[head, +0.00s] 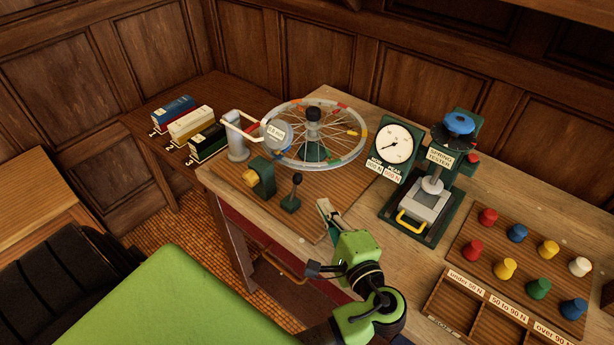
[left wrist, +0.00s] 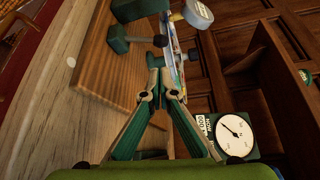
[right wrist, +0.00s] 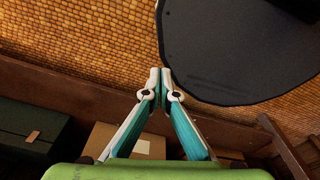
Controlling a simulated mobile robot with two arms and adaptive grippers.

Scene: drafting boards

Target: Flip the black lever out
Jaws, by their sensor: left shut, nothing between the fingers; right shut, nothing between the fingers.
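The black lever (head: 297,180) has a round black knob on a thin stem and stands roughly upright from a small green base (head: 290,203) on the brown board. In the left wrist view the lever's knob (left wrist: 160,40) shows just beyond my fingertips, with its stem and base to the left. My left gripper (head: 322,204) is shut and empty, a little to the right of the lever and near it. I cannot tell whether they touch. In the right wrist view my right gripper (right wrist: 165,72) is shut and empty, away from the bench over the tiled floor.
A spoked wheel (head: 360,148) stands behind the lever, with a yellow-knobbed green block (head: 263,178) to its left. A dial gauge (head: 393,143) and a spring tester (head: 433,185) stand to the right. Coloured pegs and a sorting tray (head: 445,297) lie further right.

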